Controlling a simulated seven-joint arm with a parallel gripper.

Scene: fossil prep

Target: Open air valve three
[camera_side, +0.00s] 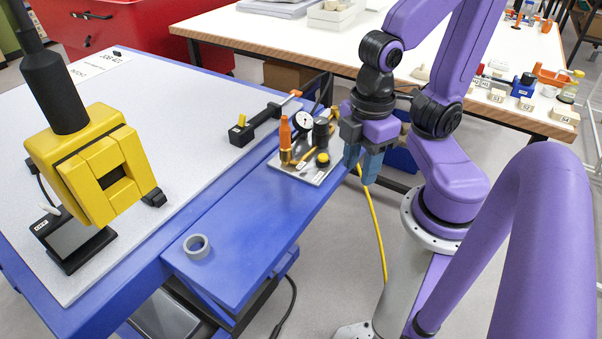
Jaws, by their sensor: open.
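A small grey plate (277,160) on the near blue shelf carries air fittings. On it stand a round white-faced gauge (303,121), an orange and brass upright part (286,136), a dark cylinder (321,132) and a black and yellow knob (322,159). Small labels on the plate are too small to read, so I cannot tell which part is valve three or whether it is open. My gripper (362,168) hangs just right of the plate, fingers pointing down, open, apart from the fittings. Nothing shows between its fingers, though they partly overlap in this view.
A black bar (256,126) with a yellow knob lies on the grey table top (190,100), left of the plate. A yellow device (95,165) stands left. A yellow hose (376,225) hangs below my gripper.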

